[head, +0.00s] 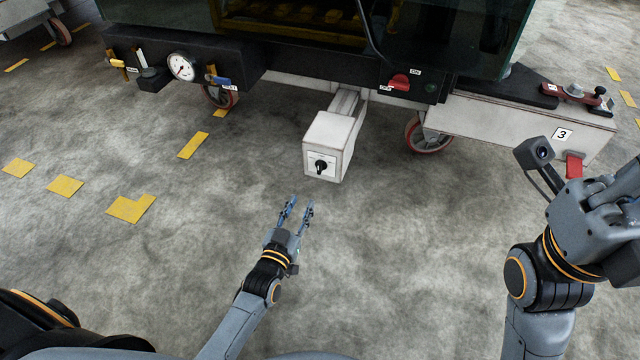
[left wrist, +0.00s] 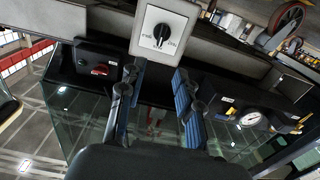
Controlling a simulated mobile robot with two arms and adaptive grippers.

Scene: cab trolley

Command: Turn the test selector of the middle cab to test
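The test selector is a black rotary knob (head: 320,166) on the white front of a box (head: 329,140) that juts out below the cab. In the left wrist view the knob (left wrist: 161,35) sits upright in the picture between two small labels, too blurred to read surely. My left gripper (head: 299,204) is open and empty, in front of and below the box, apart from the knob. Its two blue-padded fingers (left wrist: 154,88) show in the left wrist view, below the selector face. My right gripper (head: 602,205) is at the right edge, its fingers not clearly seen.
The cab's black front beam carries a pressure gauge (head: 181,67), a blue-handled valve (head: 218,80) and a red switch (head: 399,82). A white beam marked 3 (head: 562,134) juts out at right, with a red tab (head: 574,166). The floor around the box is clear.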

